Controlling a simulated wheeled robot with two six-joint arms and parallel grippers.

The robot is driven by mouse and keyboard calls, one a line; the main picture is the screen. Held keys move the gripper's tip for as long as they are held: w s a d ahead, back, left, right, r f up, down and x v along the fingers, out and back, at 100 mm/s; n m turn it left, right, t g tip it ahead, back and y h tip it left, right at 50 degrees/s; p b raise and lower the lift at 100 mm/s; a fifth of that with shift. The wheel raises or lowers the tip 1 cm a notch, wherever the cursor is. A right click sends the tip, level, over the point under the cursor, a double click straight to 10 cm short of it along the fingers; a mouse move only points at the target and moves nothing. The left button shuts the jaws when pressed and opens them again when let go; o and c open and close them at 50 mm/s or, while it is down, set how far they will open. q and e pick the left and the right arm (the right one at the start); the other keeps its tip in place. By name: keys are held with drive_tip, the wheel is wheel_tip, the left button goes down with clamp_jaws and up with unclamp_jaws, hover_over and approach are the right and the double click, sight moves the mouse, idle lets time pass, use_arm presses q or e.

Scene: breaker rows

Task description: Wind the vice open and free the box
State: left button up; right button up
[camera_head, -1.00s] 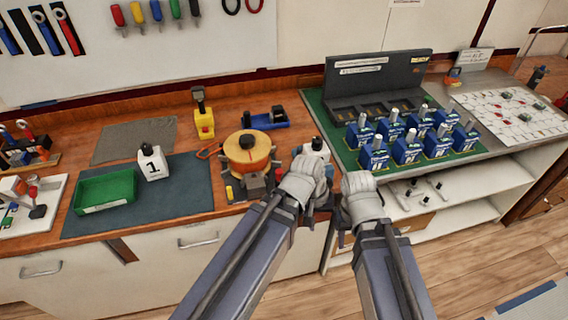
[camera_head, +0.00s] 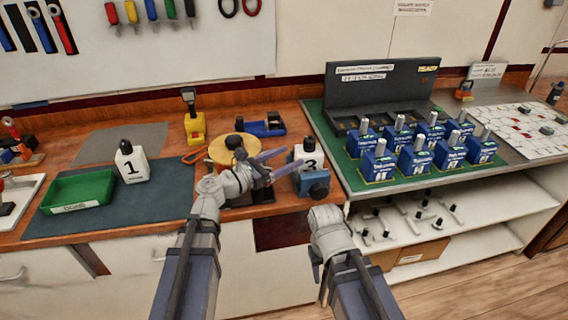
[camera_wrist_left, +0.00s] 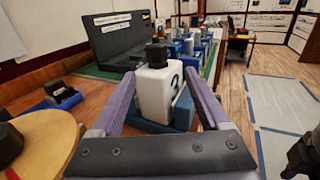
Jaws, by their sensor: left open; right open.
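A white box with a black cap and the number 3 (camera_head: 308,155) stands upright in or against the blue vice (camera_head: 313,184) on the bench. The vice has a dark round part on its front. The box also shows in the left wrist view (camera_wrist_left: 158,92), with blue vice parts (camera_wrist_left: 183,113) around its lower end. My left gripper (camera_head: 290,160) is open and points right at the box. In the wrist view its purple fingers lie to either side of the box, apart from it as far as I see. My right gripper (camera_head: 318,262) is open and empty, low in front of the bench.
A yellow-orange disc with a black knob (camera_head: 225,150) stands just behind my left gripper. A white box numbered 1 (camera_head: 131,165) and a green tray (camera_head: 78,194) are on the left mat. Several blue breakers (camera_head: 416,160) stand on the right. Shelves lie below.

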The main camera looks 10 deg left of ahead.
sight(317, 146)
use_arm(q)
drive_tip(key=x, duration=1.1)
drive_tip(key=shift+w+d, duration=0.2)
drive_tip(key=shift+d, duration=0.05)
clamp_jaws()
idle(0.4)
drive_tip(key=shift+w, duration=0.15)
idle(0.8)
unclamp_jaws()
